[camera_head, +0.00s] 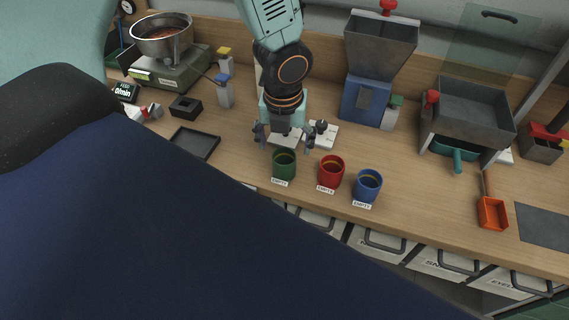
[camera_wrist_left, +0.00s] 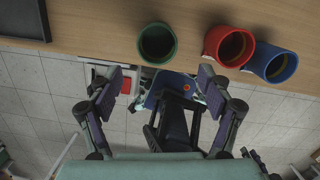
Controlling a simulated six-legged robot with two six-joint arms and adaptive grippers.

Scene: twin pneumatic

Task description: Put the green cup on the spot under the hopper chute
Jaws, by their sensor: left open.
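The green cup (camera_head: 284,165) stands upright on the wooden bench near its front edge, with a label reading EMPTY at its foot. My left gripper (camera_head: 286,143) hangs open just behind and above it. A grey hopper (camera_head: 379,45) with a red knob sits on a blue body behind the cups. No marked spot under its chute can be made out. My right gripper is not in view.
A red cup (camera_head: 331,171) and a blue cup (camera_head: 367,186) stand close to the right of the green one. White plates (camera_head: 323,135) lie behind them. A black tray (camera_head: 194,144) lies to the left. A grey bin (camera_head: 467,108) on legs and an orange scoop (camera_head: 492,213) are at right.

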